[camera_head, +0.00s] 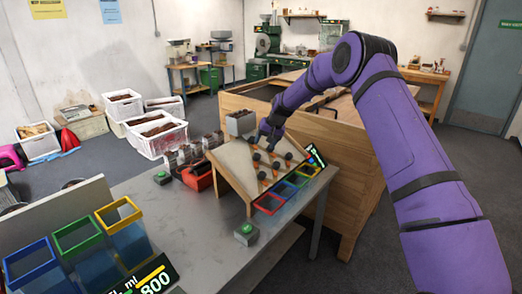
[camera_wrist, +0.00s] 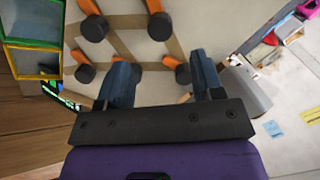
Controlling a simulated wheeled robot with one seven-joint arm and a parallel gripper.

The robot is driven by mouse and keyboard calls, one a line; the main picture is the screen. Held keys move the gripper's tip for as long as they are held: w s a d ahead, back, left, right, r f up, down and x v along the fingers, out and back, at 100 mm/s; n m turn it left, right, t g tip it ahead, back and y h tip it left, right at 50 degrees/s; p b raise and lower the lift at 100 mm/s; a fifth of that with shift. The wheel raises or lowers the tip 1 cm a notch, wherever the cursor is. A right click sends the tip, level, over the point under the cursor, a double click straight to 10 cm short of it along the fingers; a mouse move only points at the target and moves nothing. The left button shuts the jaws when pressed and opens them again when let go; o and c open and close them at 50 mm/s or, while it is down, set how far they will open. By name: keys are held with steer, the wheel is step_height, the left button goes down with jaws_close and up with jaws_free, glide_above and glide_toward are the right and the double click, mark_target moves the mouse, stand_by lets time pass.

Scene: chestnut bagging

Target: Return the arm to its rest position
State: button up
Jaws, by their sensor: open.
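My purple arm reaches in from the right in the head view, and my gripper (camera_head: 268,133) hangs over the upper part of a tilted wooden board (camera_head: 232,160). In the wrist view my gripper (camera_wrist: 160,85) has its two blue-grey fingers spread apart with nothing held between them. Orange pieces with dark round knobs (camera_wrist: 92,27) sit on the board beyond the fingers. I cannot tell whether the fingers touch the board.
Coloured bins (camera_head: 270,203) line the board's lower edge. The board stands on a grey table (camera_head: 190,215), beside a wooden crate-like bench (camera_head: 345,185). Tall bins with coloured rims (camera_head: 118,214) and a green button (camera_head: 246,232) are nearer. White crates (camera_head: 158,135) stand on the floor behind.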

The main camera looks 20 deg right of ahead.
steer(key=shift+v, duration=1.05)
steer(key=shift+r, duration=0.1)
steer(key=s+r+n+h, duration=0.2)
steer(key=s+r, duration=2.4)
steer(key=s+d+t, duration=0.1)
steer(key=s, duration=1.5)
steer(key=s+d+h, duration=0.1)
steer(key=s+d, duration=0.1)
steer(key=s, duration=1.5)
steer(key=shift+d+f+t+h, duration=0.3)
steer(key=shift+t, duration=0.1)
